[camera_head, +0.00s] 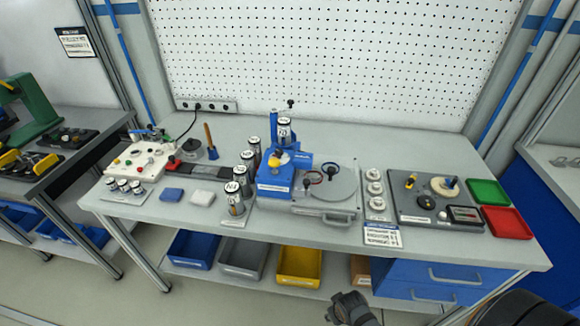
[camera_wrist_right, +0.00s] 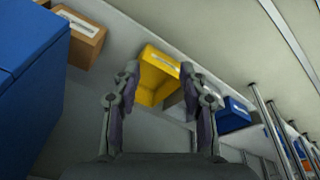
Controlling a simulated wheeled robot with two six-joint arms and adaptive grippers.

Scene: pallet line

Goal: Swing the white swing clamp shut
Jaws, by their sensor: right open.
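I cannot clearly make out a white swing clamp in the head view. A white fixture (camera_head: 137,161) with red and green knobs and a dark and blue lever part stands at the left of the bench; whether this carries the clamp is too small to tell. My right gripper (camera_head: 350,308) is low in front of the bench, below the worktop and well apart from the fixture. In the right wrist view my right gripper (camera_wrist_right: 160,68) is open and empty, its fingers facing the bins under the bench. My left gripper is not in view.
A blue press (camera_head: 275,181), a grey plate with a handle (camera_head: 322,203) and several labelled cylinders stand mid-bench. Green (camera_head: 488,192) and red (camera_head: 506,223) trays lie at the right. A yellow bin (camera_head: 299,265), also in the wrist view (camera_wrist_right: 157,75), and blue drawers (camera_head: 440,280) sit below.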

